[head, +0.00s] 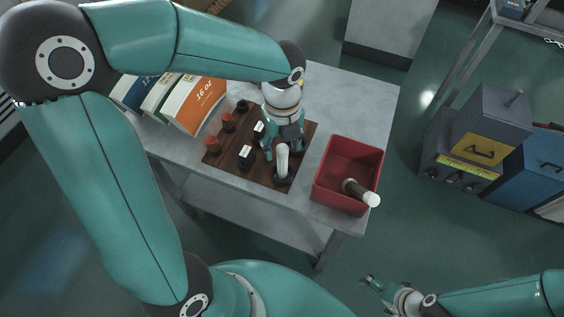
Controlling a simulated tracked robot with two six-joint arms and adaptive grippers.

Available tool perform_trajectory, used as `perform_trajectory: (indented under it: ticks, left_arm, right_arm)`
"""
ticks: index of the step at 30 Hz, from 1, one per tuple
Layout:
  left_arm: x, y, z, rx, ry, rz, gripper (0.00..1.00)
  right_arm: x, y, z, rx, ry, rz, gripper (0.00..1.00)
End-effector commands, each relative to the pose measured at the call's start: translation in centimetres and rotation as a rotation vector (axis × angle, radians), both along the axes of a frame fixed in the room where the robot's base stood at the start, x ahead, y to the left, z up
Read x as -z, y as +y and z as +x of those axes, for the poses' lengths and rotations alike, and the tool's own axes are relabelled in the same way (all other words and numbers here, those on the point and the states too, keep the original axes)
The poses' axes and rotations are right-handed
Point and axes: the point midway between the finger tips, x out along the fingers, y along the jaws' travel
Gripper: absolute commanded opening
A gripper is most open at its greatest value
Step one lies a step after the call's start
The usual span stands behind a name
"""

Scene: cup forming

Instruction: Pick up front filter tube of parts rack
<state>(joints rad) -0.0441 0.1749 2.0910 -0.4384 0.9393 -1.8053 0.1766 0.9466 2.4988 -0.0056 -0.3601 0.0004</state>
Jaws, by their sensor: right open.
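The parts rack (214,158) is a dark brown board on the grey table. The front filter tube (282,163) is white and stands upright near the rack's front right edge, in a dark round base. My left gripper (283,152) points down over the rack at the tube's top. Its fingers look spread on either side of the tube, with no clear contact visible. My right gripper (370,284) is open and empty at the lower right, away from the table.
A red bin (334,151) stands right of the rack and holds a dark tube with a white end (361,193) leaning over its front rim. Black-and-white blocks (246,157) and orange-topped parts (213,144) sit on the rack.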

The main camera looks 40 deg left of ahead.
Motion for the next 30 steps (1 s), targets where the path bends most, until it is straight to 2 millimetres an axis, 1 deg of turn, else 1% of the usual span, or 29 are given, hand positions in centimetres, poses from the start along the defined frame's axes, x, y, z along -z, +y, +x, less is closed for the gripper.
perform_trajectory:
  ticks: [1, 8, 9, 10, 18, 22, 26, 30]
  left_arm:
    - [0.0, 0.0, 0.0, 0.0, 0.0, 0.0, 0.47]
    - [0.0, 0.0, 0.0, 0.0, 0.0, 0.0, 0.09]
    - [0.0, 0.0, 0.0, 0.0, 0.0, 0.0, 0.02]
    - [0.0, 0.0, 0.0, 0.0, 0.0, 0.0, 0.0]
    - [-0.1, 0.0, 0.0, 0.0, 0.0, 0.0, 0.0]
    - [-0.5, 0.0, 0.0, -0.001, -0.001, 0.0, 0.0]
    - [-1.5, 0.0, 0.1, -0.001, -0.002, 0.0, 0.0]
    - [-3.6, 0.0, 0.1, 0.0, -0.005, -0.001, 0.0]
  right_arm:
    - [0.0, 0.0, 0.0, 0.0, 0.0, 0.0, 1.0]
    - [0.0, 0.0, 0.0, 0.0, 0.0, 0.0, 1.0]
    - [0.0, 0.0, 0.0, 0.0, 0.0, 0.0, 1.0]
    - [0.0, 0.0, 0.0, 0.0, 0.0, 0.0, 1.0]
    - [0.0, 0.0, 0.0, 0.0, 0.0, 0.0, 1.0]
    - [-0.1, 0.0, 0.0, 0.0, 0.0, 0.0, 1.0]
    - [-0.2, 0.0, 0.0, 0.0, 0.0, 0.0, 1.0]
    - [-0.4, 0.0, 0.0, 0.0, 0.0, 0.0, 1.0]
